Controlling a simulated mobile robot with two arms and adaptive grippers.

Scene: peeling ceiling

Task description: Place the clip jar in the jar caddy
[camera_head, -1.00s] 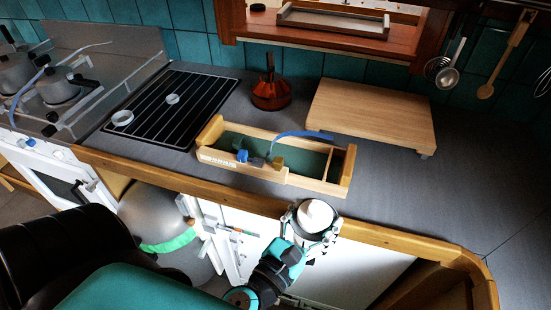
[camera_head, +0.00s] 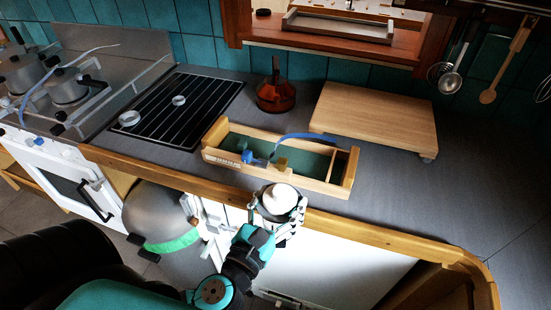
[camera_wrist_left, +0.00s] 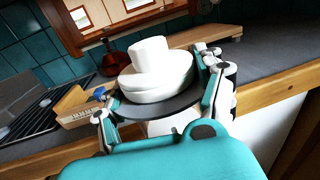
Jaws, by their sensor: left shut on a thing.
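The clip jar (camera_head: 281,198), white with a rounded top in the head view, is held in my left gripper (camera_head: 277,212) just in front of the counter's wooden edge. In the left wrist view the white jar (camera_wrist_left: 158,82) stands between the two fingers of the gripper (camera_wrist_left: 160,105), with a dark disc around it; its lower part is mostly hidden. The jar caddy (camera_head: 218,155) is a long wooden tray with a green inside, a divider near its right end and a blue strap. It sits on the counter just beyond the jar, apart from it. My right gripper is not in view.
A wooden board (camera_head: 375,118) stands behind the caddy at the right. A brown-red bottle (camera_head: 276,96) stands behind it. A black rack (camera_head: 180,105) with two pale rings lies at the left. The grey counter (camera_head: 440,205) is clear at the right.

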